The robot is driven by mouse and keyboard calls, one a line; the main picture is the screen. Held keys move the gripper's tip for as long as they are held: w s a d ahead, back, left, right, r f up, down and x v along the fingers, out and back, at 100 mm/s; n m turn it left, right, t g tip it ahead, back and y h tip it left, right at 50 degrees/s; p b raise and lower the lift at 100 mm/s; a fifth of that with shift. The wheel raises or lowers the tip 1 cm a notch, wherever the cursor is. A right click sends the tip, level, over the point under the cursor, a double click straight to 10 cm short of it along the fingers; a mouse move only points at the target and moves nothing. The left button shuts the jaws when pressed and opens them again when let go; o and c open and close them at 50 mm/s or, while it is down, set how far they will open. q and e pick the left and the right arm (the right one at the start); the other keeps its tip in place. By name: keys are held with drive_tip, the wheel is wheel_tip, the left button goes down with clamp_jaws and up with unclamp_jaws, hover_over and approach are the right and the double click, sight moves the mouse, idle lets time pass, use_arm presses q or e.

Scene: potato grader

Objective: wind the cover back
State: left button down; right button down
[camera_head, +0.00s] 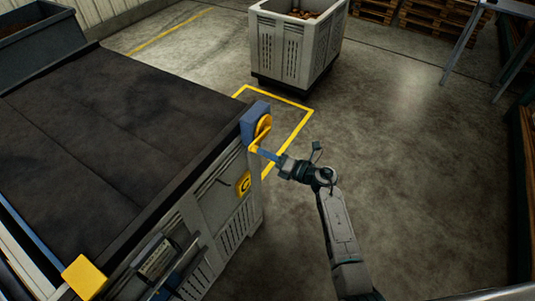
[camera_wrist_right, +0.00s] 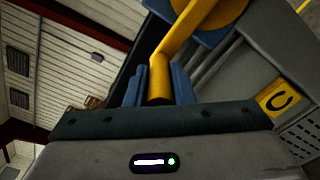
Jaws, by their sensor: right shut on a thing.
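The dark cover (camera_head: 110,120) lies spread over the top of the grader at the left of the head view. A yellow crank (camera_head: 262,128) is mounted on a blue housing (camera_head: 252,118) at the cover's right corner. My right gripper (camera_head: 262,153) is at the crank's handle. In the right wrist view, the blue fingers of my right gripper (camera_wrist_right: 160,88) are shut on the yellow crank handle (camera_wrist_right: 159,85), one finger on each side. The crank's arm rises up and right to a round yellow hub (camera_wrist_right: 222,12). My left gripper is in neither view.
A grey crate (camera_head: 298,50) with brown contents stands behind on the floor. Yellow floor lines (camera_head: 305,108) run beside the grader. A yellow block (camera_head: 83,277) and a control panel (camera_head: 155,260) sit at the near side. Wooden pallets (camera_head: 432,20) lie at the back.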

drive_tip(key=shift+r, duration=0.15)
drive_tip(key=c, duration=1.3)
unclamp_jaws()
drive_tip(key=shift+o, duration=0.2)
drive_tip(key=shift+s+d, duration=0.2)
drive_tip(key=shift+d, duration=0.1)
drive_tip(key=b+v, duration=0.3)
drive_tip(key=v, duration=0.7)
